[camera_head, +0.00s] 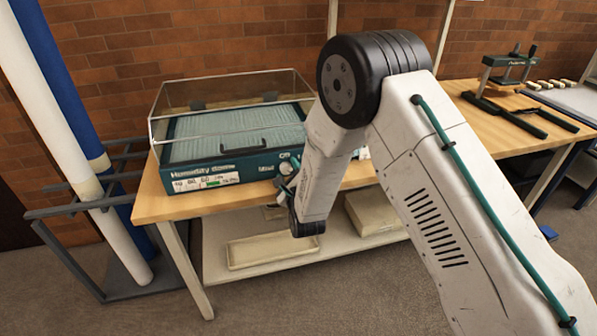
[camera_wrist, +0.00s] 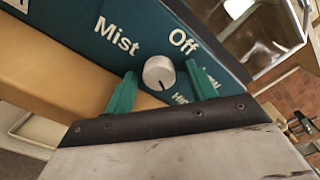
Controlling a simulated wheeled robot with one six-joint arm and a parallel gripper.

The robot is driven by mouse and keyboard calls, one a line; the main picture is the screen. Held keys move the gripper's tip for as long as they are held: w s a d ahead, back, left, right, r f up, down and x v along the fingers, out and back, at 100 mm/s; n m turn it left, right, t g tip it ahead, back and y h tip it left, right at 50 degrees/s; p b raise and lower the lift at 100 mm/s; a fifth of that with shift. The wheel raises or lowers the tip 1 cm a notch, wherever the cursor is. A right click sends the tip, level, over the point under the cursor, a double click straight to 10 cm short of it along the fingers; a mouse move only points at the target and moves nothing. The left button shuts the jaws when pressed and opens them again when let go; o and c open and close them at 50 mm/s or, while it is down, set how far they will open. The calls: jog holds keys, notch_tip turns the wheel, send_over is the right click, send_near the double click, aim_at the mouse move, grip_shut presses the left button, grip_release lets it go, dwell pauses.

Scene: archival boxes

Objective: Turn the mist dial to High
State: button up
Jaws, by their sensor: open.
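The mist dial (camera_wrist: 158,72) is a round silver knob on the teal front panel of the humidity chamber (camera_head: 205,178). In the wrist view, "Mist" is printed to its left and "Off" above right. Labels at its lower right are partly hidden by a finger; one seems to begin "Hi". I cannot tell clearly where the knob points. My gripper (camera_wrist: 162,88) is open, its two green fingers on either side of the knob, with no clear contact. In the head view, my gripper (camera_head: 284,188) is at the panel's right end, mostly hidden by my arm.
The chamber has a clear lid (camera_head: 225,92) and stands on a wooden bench (camera_head: 160,207). A lower shelf (camera_head: 215,232) holds shallow boxes. White and blue rolls stand at the left on a dark rack (camera_head: 60,210). A green press (camera_head: 508,75) stands at the right.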

jog(key=v, duration=0.7)
jog(key=shift+s, duration=0.4)
jog(key=shift+d, duration=0.1)
